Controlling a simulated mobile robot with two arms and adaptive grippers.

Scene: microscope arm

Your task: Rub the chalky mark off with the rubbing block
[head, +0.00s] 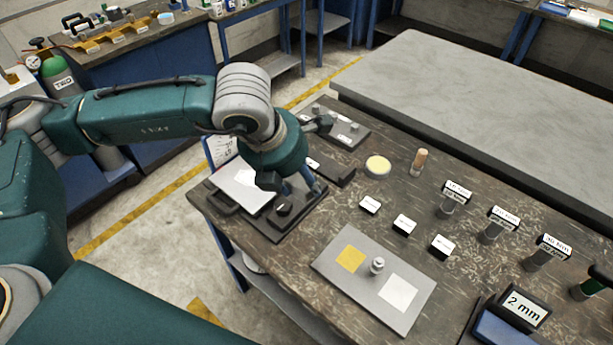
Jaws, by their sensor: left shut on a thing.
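My left gripper (291,198) reaches down over a dark tray (290,228) at the left end of the bench. It is shut on a small dark block (284,209), which looks like the rubbing block. The block is low over the tray; I cannot tell whether it touches the surface. A pale plate (238,192) lies on the tray's left part, with a brighter white patch (245,177) that may be the chalky mark. My wrist hides part of the plate and tray. My right gripper is not in view.
A grey board (330,268) with a yellow square, a white square and a metal knob (377,265) lies at the front. Small labelled blocks, a round yellow-topped dish (377,166), a wooden-topped peg (419,160) and several labelled stands occupy the bench.

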